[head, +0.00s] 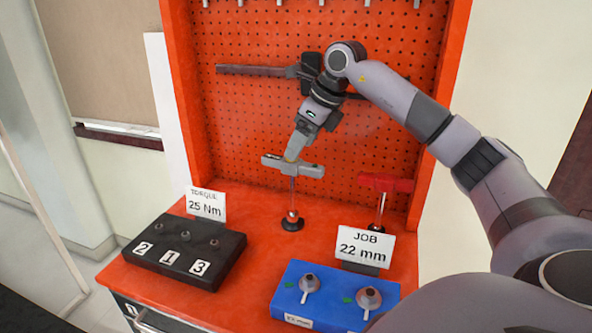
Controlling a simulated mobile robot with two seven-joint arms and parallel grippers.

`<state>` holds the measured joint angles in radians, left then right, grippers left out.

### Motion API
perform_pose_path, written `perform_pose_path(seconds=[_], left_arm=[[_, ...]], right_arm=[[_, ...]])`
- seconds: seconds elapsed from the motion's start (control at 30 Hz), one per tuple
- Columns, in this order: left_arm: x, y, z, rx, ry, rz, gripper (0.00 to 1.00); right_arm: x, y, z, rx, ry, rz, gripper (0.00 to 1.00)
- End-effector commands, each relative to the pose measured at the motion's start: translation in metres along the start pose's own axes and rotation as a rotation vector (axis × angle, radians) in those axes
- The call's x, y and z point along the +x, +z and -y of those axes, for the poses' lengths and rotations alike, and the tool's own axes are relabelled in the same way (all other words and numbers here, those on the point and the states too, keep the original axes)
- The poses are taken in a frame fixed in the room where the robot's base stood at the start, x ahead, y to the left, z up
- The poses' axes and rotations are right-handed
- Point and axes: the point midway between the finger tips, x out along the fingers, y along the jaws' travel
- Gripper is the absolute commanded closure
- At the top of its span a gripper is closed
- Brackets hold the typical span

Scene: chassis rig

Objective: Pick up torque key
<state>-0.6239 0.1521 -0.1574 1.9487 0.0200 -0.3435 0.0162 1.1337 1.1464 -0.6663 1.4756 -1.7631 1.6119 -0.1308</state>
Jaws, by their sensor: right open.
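A key with a grey cross handle (311,171) stands upright on a thin shaft in a round black base on the red bench. Neither key carries a readable name, so I cannot tell from looks which is the torque key. My right gripper (293,157) is open, pointing down at the grey handle. Its fingers are small and blend with the handle, so contact is unclear. My left gripper is not in view.
A black block (160,262) numbered 2, 1, 3 sits left, before the "TORQUE 25 Nm" sign (206,205). A blue block (330,312) with two metal pieces sits in front of the "JOB 22 mm" sign (366,247). An orange pegboard (230,120) stands behind.

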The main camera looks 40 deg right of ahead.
Motion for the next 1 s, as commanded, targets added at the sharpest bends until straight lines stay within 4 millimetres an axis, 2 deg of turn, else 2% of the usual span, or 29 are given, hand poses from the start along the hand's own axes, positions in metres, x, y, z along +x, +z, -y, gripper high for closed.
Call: perform_pose_path(seconds=[0.13,0.6,0.9,0.97,1.0], left_arm=[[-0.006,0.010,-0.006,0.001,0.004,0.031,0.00],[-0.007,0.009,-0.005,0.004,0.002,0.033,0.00],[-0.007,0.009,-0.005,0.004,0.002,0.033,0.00],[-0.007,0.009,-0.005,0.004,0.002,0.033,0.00],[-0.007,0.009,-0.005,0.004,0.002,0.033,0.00]], right_arm=[[0.013,-0.010,0.000,-0.009,0.008,-0.044,0.32],[0.073,-0.013,-0.004,-0.009,0.012,-0.045,0.32],[0.079,-0.013,-0.004,-0.010,0.010,-0.042,0.32],[0.079,-0.013,-0.004,-0.010,0.010,-0.042,0.48],[0.079,-0.013,-0.004,-0.010,0.010,-0.042,0.61]])
